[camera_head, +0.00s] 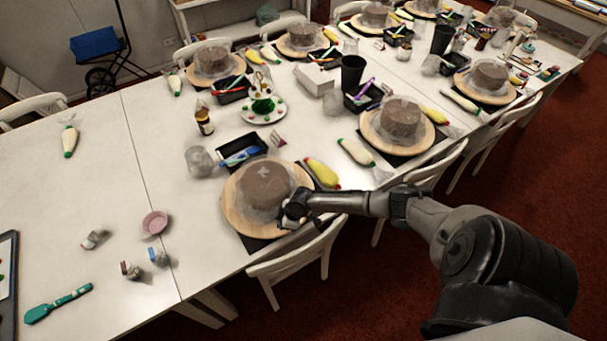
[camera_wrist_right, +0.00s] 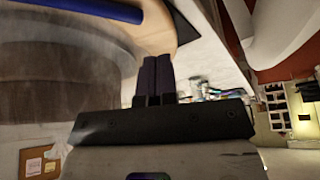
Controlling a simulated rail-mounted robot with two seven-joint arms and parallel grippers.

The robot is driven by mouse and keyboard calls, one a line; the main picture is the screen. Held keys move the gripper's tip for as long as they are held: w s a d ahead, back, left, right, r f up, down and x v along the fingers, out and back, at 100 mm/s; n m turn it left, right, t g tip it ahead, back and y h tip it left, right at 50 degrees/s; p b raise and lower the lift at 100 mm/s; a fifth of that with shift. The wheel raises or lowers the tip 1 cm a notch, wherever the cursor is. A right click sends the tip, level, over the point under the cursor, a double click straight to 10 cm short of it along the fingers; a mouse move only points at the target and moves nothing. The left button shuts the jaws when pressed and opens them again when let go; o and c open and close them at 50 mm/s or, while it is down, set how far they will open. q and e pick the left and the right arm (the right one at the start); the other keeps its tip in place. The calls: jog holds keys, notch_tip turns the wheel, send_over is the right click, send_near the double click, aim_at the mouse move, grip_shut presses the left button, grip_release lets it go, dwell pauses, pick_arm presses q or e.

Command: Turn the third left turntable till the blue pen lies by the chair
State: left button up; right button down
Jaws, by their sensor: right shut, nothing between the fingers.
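The nearest round wooden turntable (camera_head: 232,207) bears a brown cake (camera_head: 264,184) under a clear cover. My right gripper (camera_head: 291,212) is at the turntable's front right edge, its fingers together and empty. In the right wrist view the shut fingers (camera_wrist_right: 155,78) point at the wooden rim (camera_wrist_right: 184,24), and a blue pen (camera_wrist_right: 85,9) lies beyond them at the upper left. I cannot make out that pen on the turntable in the head view. A white chair (camera_head: 298,262) stands at the table's front edge, just below my gripper. My left gripper is not in view.
A black tray (camera_head: 240,150) with a blue item stands behind the turntable. Yellow (camera_head: 321,172) and white (camera_head: 356,152) piping bags lie to its right, and a clear cup (camera_head: 198,160) to its left. Another wooden turntable (camera_head: 372,133) is farther right. The table's left part is fairly clear.

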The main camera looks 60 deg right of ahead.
jog(key=shift+s+d, duration=0.6)
jog(key=shift+s, duration=0.3)
jog(key=shift+s+d+f, duration=0.1)
jog(key=shift+d, duration=0.15)
jog(key=d+b, duration=0.2)
jog(key=d, duration=0.1)
jog(key=s+d+b, duration=0.1)
jog(key=d, duration=0.1)
jog(key=shift+s+d+f+b, duration=0.15)
jog(key=shift+d+b, duration=0.2)
jog(key=shift+d, duration=0.05)
jog(key=shift+s+d, duration=0.1)
jog(key=shift+d, duration=0.3)
jog(key=shift+d+r, duration=0.15)
jog(key=shift+r, duration=0.1)
jog(key=shift+f+b, duration=0.2)
jog(key=shift+b, duration=0.1)
jog(key=shift+f+b, duration=1.8)
jog(key=shift+f, duration=0.15)
